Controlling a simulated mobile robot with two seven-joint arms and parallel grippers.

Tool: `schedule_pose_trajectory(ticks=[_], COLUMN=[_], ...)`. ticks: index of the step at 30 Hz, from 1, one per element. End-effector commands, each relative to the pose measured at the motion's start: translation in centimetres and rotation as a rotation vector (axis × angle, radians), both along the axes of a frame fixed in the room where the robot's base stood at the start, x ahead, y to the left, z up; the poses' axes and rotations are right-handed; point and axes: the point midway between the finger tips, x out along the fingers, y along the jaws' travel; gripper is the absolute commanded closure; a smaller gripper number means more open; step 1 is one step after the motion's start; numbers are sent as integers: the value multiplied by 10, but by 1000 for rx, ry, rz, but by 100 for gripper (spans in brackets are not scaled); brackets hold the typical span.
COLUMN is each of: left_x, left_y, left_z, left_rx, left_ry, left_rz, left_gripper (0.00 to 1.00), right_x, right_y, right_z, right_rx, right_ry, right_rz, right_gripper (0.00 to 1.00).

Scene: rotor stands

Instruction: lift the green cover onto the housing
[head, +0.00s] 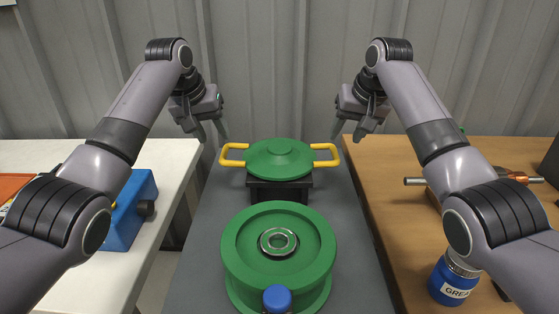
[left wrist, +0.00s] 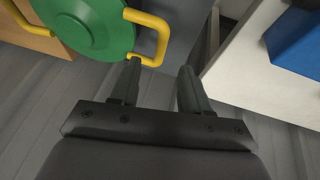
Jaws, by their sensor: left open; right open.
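The green cover (head: 280,158) is a round lid with two yellow handles, resting on a black stand (head: 279,188) at the back of the grey surface. Its left handle (head: 232,154) and right handle (head: 326,155) stick out sideways. The green housing (head: 258,243) stands nearer to me, with a metal ring in its middle. My left gripper (head: 212,133) is open and empty, above and left of the left handle. In the left wrist view the cover (left wrist: 90,25) and one yellow handle (left wrist: 150,38) lie near the open fingers (left wrist: 162,78). My right gripper (head: 347,135) is open above and right of the right handle.
A blue box (head: 134,208) stands on the white table (head: 165,160) at left. On the wooden table (head: 400,255) at right are a blue labelled jar (head: 452,280) and a metal rod tool (head: 414,181). A blue knob (head: 277,298) sits at the housing's front.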

Motion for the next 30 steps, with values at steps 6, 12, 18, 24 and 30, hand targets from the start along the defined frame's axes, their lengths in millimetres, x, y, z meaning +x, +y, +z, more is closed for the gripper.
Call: schedule_pose_trajectory(ticks=[6,12,18,24,30], left_x=[0,0,6,15,21], left_y=[0,0,-3,-7,-10], left_z=[-1,-3,-18,-40,-51], left_rx=[0,0,0,0,-2], left_ry=[0,1,2,3,2], left_rz=[0,1,2,0,-1], left_gripper=[53,53,53,53,53], right_x=[0,1,6,15,21], right_y=[0,0,3,7,10], right_z=[-1,-3,-18,-39,-51], right_rx=[0,0,-1,-1,1], right_ry=[0,1,4,3,2], right_rz=[-1,-1,-1,0,1], right_gripper=[53,53,53,53,53])
